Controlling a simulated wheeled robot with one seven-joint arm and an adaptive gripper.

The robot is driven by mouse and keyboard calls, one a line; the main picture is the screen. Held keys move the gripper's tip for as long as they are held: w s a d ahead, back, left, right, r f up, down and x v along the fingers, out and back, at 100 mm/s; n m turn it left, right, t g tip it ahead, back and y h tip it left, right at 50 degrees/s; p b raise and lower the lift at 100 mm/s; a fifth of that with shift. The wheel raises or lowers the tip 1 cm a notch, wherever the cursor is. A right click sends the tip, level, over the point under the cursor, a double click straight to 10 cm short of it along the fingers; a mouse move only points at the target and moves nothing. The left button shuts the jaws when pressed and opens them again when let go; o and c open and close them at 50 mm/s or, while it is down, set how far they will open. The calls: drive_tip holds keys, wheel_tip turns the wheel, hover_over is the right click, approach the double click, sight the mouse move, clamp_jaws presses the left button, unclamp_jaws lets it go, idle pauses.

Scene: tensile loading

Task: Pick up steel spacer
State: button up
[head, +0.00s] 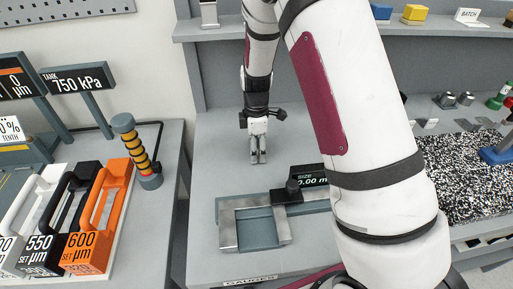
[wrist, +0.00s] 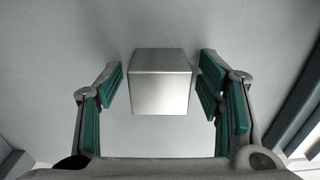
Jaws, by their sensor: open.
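The steel spacer (wrist: 160,82) is a plain metallic block with square faces. In the wrist view it stands between the two green-padded fingers of my gripper (wrist: 160,88), with a gap at each side, a little nearer the right finger. My gripper is open around it. In the head view my gripper (head: 258,158) points down at the grey bench top. A small grey shape shows at its fingertips there, but I cannot clearly tell spacer from fingers.
A caliper-like gauge (head: 228,232) with a dark size display (head: 309,178) lies on the bench in front of my gripper. Orange (head: 98,215), black and white set blocks stand on the left table (head: 170,190). A speckled tray (head: 455,180) is at right. Bench around my gripper is clear.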

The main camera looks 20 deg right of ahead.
clamp_jaws()
drive_tip(key=shift+r, duration=0.1)
